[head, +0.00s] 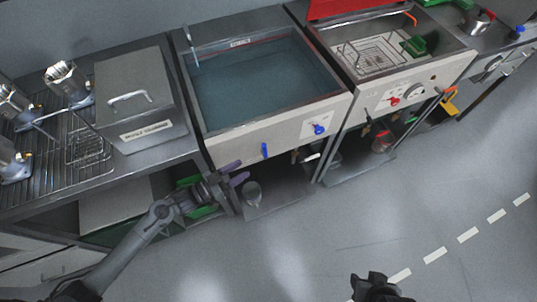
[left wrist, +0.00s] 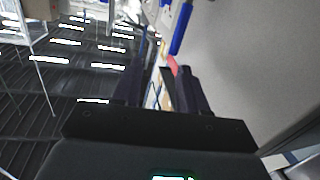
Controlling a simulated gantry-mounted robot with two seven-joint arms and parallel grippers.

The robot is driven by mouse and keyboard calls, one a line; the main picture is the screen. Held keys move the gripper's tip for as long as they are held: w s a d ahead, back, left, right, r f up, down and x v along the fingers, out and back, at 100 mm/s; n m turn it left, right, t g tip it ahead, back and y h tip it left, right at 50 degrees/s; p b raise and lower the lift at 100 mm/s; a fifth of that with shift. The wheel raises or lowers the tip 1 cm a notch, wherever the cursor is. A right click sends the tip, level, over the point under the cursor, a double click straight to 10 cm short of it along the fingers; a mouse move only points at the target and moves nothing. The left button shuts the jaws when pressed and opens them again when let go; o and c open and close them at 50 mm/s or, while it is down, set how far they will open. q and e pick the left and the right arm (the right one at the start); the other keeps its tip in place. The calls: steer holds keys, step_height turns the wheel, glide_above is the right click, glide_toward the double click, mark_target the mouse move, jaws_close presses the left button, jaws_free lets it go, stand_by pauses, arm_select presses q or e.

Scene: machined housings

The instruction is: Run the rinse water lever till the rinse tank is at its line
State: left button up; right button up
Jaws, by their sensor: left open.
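A wide tank (head: 342,98) of bluish water stands in the middle of the head view; I take it for the rinse tank. In the left wrist view a blue handle (left wrist: 181,28) shows beyond the open fingers. My right gripper (head: 378,288) shows at the bottom edge.
A lidded grey box (head: 140,95) and a wire rack with metal housings (head: 68,82) stand left. A second basin (head: 372,52) with a red knob (head: 393,100) stands right. A small clear container (head: 252,192) sits under the tank. The floor in front is clear.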

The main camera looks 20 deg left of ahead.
mark_target(265, 156)
arm_select(q)
steer(key=shift+m, duration=0.4)
steer(key=b+x, duration=0.1)
steer(key=x, duration=0.3)
steer(key=w+a+b+x, duration=0.1)
steer(key=x, duration=0.3)
steer(key=a+b+x, duration=0.1)
steer(key=b+x, duration=0.1)
steer(key=x, duration=0.2)
steer(key=shift+w+f, duration=0.35)
steer(key=shift+w, duration=0.15)
arm_select(e)
step_height(265, 156, down, 5)
steer(key=shift+f, duration=0.2)
arm_select(q)
jaws_close()
